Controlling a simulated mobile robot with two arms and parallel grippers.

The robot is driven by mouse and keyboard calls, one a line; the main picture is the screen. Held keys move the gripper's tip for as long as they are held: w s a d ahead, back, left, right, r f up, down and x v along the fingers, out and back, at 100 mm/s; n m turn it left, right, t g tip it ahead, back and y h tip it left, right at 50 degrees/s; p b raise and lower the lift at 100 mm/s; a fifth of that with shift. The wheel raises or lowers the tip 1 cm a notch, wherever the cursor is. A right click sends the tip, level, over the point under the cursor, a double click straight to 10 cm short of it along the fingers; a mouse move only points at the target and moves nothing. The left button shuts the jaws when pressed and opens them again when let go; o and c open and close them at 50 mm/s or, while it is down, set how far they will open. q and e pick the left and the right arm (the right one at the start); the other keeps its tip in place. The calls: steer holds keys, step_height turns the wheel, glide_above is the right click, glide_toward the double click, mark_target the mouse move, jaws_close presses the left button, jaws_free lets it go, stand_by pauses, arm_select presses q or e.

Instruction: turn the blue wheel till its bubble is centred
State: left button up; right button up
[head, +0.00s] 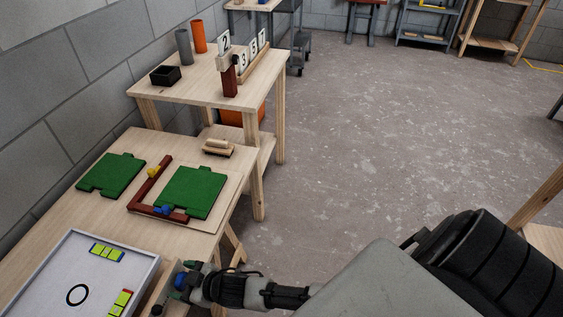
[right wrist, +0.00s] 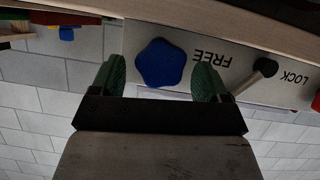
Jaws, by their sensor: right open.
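The blue wheel (right wrist: 160,63) is a lobed knob on a pale panel in the right wrist view. It also shows small in the head view (head: 181,281), at the right side of the white tray (head: 62,250). My right gripper (right wrist: 160,80) is open, with its green fingertips on either side of the wheel and a gap at each side. In the head view my right gripper (head: 190,280) reaches the tray's side from the right. Two yellow-green vials (head: 107,251) (head: 121,302) lie in the tray; their bubbles are too small to read. My left gripper is not in view.
A dark lever (right wrist: 262,70) stands beside the wheel, between upside-down labels FREE and LOCK. A red part (right wrist: 316,100) is at the right edge. On the bench are green plates (head: 112,174) (head: 192,192) and a red-brown L-shaped batten (head: 148,184). Open floor lies right of the bench.

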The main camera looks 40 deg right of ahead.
steer(key=shift+w+d+m+g+y+b, duration=0.15)
steer(key=shift+d+m+g+y+b, duration=0.15)
steer(key=shift+m+y, duration=0.35)
steer(key=shift+f+m+g+y+b, duration=0.15)
steer(key=shift+m+g+y+b, duration=0.2)
steer(key=shift+m+b, duration=0.45)
steer(key=p+v, duration=0.2)
steer(key=v, duration=0.9)
steer(key=d+f+m+h, duration=0.2)
steer(key=d+f+h, duration=0.4)
steer(key=f, duration=0.5)
steer(key=s+d+f+g+h, duration=0.1)
steer(key=s+d+f, duration=0.2)
steer(key=s+f, duration=0.1)
steer(key=s+d+f+g, duration=0.1)
steer(key=s+d+f, duration=0.2)
steer(key=f, duration=0.4)
steer(key=shift+s+f+g+h+p, duration=0.2)
steer(key=shift+s+g+h+p, duration=0.15)
steer(key=shift+s+h, duration=0.1)
